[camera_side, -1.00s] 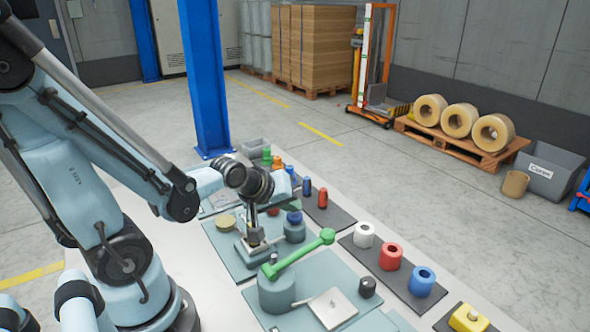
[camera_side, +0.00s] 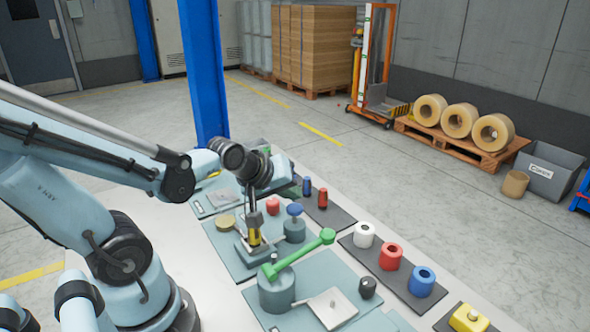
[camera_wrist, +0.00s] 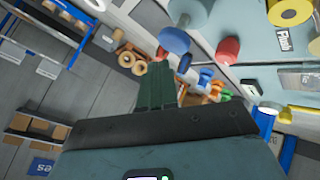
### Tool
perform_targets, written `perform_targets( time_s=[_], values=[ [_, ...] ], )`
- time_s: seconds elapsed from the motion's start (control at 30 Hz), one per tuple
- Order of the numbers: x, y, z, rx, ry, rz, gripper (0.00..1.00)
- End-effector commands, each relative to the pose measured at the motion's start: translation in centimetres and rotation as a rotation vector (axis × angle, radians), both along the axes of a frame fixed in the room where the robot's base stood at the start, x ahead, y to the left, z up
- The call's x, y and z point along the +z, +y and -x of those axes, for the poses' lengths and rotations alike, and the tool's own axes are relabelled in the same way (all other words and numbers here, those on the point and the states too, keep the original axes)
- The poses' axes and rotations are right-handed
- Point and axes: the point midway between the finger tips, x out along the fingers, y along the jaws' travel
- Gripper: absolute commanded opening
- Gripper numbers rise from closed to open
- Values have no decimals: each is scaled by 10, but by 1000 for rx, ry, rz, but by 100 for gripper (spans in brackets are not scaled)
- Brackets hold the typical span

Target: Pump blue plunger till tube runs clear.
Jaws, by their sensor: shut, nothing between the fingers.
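The blue plunger (camera_side: 295,209) stands raised on a teal cylinder (camera_side: 295,231) in the side view. It also shows as a blue disc in the wrist view (camera_wrist: 174,40). My gripper (camera_side: 293,189) is above and apart from it, with its green fingers (camera_wrist: 158,72) pressed together and empty. A narrow upright piece with yellow low on it (camera_side: 254,236) stands left of the plunger; it may be the tube, but I cannot tell what runs in it. A red knob (camera_side: 272,206) sits beside the plunger.
A green lever (camera_side: 300,252) on a teal base lies in front. A small blue and a red cylinder (camera_side: 323,198) stand behind. Open bench lies at the left front.

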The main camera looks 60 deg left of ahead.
Motion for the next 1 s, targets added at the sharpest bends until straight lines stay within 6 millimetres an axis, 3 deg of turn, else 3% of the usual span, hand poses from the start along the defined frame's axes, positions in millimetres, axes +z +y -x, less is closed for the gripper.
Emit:
perform_targets(
  time_s=[0.27, 0.8, 1.0],
  values=[
    [2, 0, 0, 1, -1, -1, 0],
    [46, 0, 0, 0, 0, 0, 0],
    [50, 0, 0, 0, 0, 0, 0]
  ],
)
